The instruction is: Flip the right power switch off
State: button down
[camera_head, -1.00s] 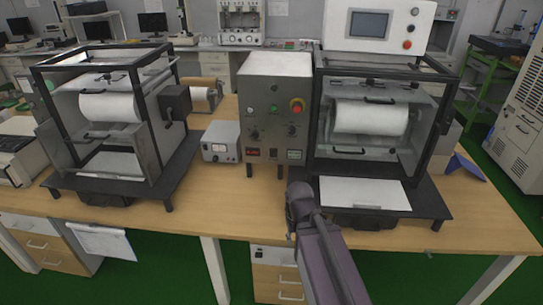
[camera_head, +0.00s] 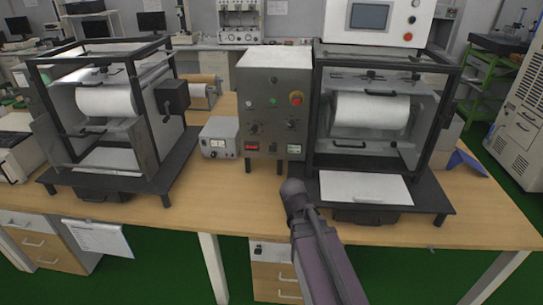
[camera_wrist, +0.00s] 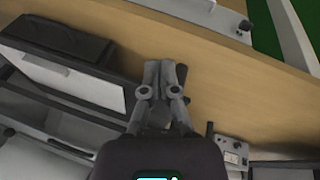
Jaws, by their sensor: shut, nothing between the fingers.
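The grey control box (camera_head: 274,105) stands upright on the table between two machines. Its front has small round buttons, a red knob (camera_head: 296,98) and black dials. Low on it are a red-lit element (camera_head: 252,147) at left and a pale greenish one (camera_head: 294,149) at right. I cannot tell which part is the right power switch or how it is set. My arm reaches up to just below the box's lower right; the fingers are hidden in the head view. In the wrist view my gripper (camera_wrist: 158,78) has its fingers together, empty, over the tabletop.
The right machine (camera_head: 445,120) stands on a black base close beside my arm, with a white plate in front. The left machine (camera_head: 35,90) and a small grey meter box (camera_head: 220,122) stand at left. The wooden table (camera_head: 245,210) is bare in front of the box.

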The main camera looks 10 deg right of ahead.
aim_at(272, 147)
jog(key=w+d+n+t+h+b, duration=0.1)
jog(key=w+t+h+b, duration=0.1)
jog(key=w, duration=0.3)
jog(key=w+d+n+t+h+b, duration=0.1)
jog(key=w+t+h+b, duration=0.1)
jog(key=w+t+b, duration=0.1)
jog(key=w+d+n+t+h+b, duration=0.1)
jog(key=w+n+t+h+b, duration=0.1)
jog(key=w, duration=0.5)
jog(key=shift+w+r+t+b, duration=0.2)
jog(key=shift+r+t+b, duration=0.3)
jog(key=shift+b, duration=0.8)
jog(key=w+a+n+t+b, duration=0.2)
jog(key=w, duration=0.1)
jog(key=w+a+n+t+b, duration=0.1)
jog(key=w+t, duration=0.1)
jog(key=shift+a+r+n+b, duration=0.3)
jog(key=shift+r+n+b, duration=0.05)
jog(key=shift+n+b, duration=0.05)
jog(key=w+a+n+t+y+b, duration=0.4)
jog(key=a+n, duration=0.3)
jog(key=shift+w+a+f+t, duration=0.2)
jog(key=shift+w+f+t, duration=0.1)
jog(key=shift+w+f, duration=0.1)
jog(key=shift+r, duration=0.1)
jog(key=p+x, duration=0.1)
jog(key=x, duration=1.3)
jog(key=shift+a, duration=0.1)
jog(key=shift+w, duration=0.1)
